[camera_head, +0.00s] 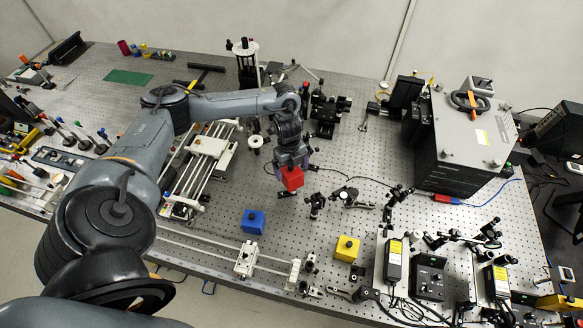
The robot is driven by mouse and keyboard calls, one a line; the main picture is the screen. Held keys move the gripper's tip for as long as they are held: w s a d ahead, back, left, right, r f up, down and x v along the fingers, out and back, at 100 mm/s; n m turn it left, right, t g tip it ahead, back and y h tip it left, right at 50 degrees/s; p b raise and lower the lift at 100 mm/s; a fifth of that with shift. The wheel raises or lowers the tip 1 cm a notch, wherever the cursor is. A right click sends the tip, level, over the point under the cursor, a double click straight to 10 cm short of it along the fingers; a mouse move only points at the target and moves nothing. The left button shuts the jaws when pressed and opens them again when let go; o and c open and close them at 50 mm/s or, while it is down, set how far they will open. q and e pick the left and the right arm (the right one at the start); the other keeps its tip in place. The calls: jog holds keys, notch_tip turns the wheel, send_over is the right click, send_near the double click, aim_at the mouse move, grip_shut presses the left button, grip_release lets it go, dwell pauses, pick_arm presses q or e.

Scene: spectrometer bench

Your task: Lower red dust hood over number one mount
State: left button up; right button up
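The red dust hood (291,179) is a small red box directly below my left gripper (292,164), near the middle of the bench. The gripper points down, and its fingers are on either side of the hood's top, shut on it. The hood looks held above the bench, but the height of the gap is hard to judge. Small dark optical mounts (316,205) stand just right of and in front of the hood. I cannot read any number, so I cannot tell which is the number one mount. My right gripper is not in view.
A blue hood (253,222) and a yellow hood (347,249) stand on the perforated bench (330,160). A rail assembly (205,160) lies left of the gripper. A large grey instrument box (470,135) stands at right. Cables and several small mounts crowd the front right.

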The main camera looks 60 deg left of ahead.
pick_arm(q)
jog(key=shift+a+r, duration=0.1)
jog(key=shift+r, duration=0.45)
jog(key=r, duration=0.4)
jog(key=shift+a+b, duration=0.25)
jog(key=shift+b, duration=0.15)
jog(key=r+p, duration=0.2)
jog(key=r, duration=0.2)
jog(key=shift+a+r, duration=0.1)
jog(key=shift+a, duration=0.1)
jog(key=shift+a+r+p, duration=0.1)
jog(key=shift+r+p, duration=0.3)
jog(key=shift+r, duration=0.35)
